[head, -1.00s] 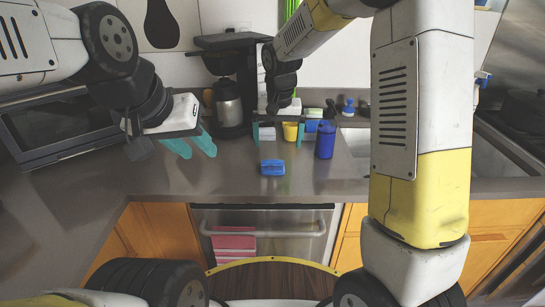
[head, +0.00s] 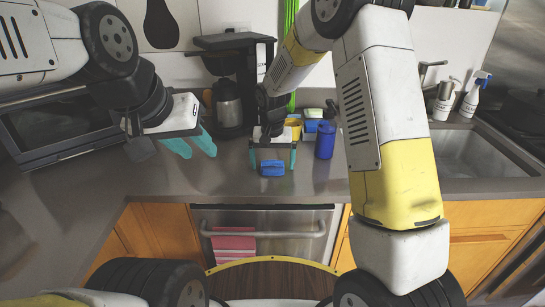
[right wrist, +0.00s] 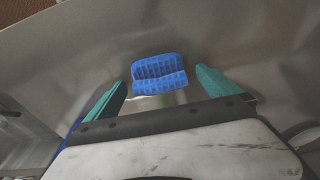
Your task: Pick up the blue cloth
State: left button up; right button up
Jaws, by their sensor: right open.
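The blue cloth (head: 272,168) lies folded on the grey counter (head: 225,175), near its front edge. In the right wrist view the cloth (right wrist: 159,74) shows a ribbed pattern and lies just beyond and between the fingertips. My right gripper (head: 272,160) is open, with its teal fingers on either side of the cloth. I cannot tell whether the fingers touch the counter. My left gripper (head: 196,146) hangs over the counter to the left of the cloth, with its teal fingers side by side; nothing shows held in it.
A blue cup (head: 325,140) stands right of the cloth, with a yellow container (head: 294,128) behind. A coffee maker (head: 230,85) stands at the back and a toaster oven (head: 60,125) at the left. A sink (head: 480,153) is at the right. The counter left of the cloth is clear.

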jog(key=c, duration=1.4)
jog(key=shift+r, duration=0.15)
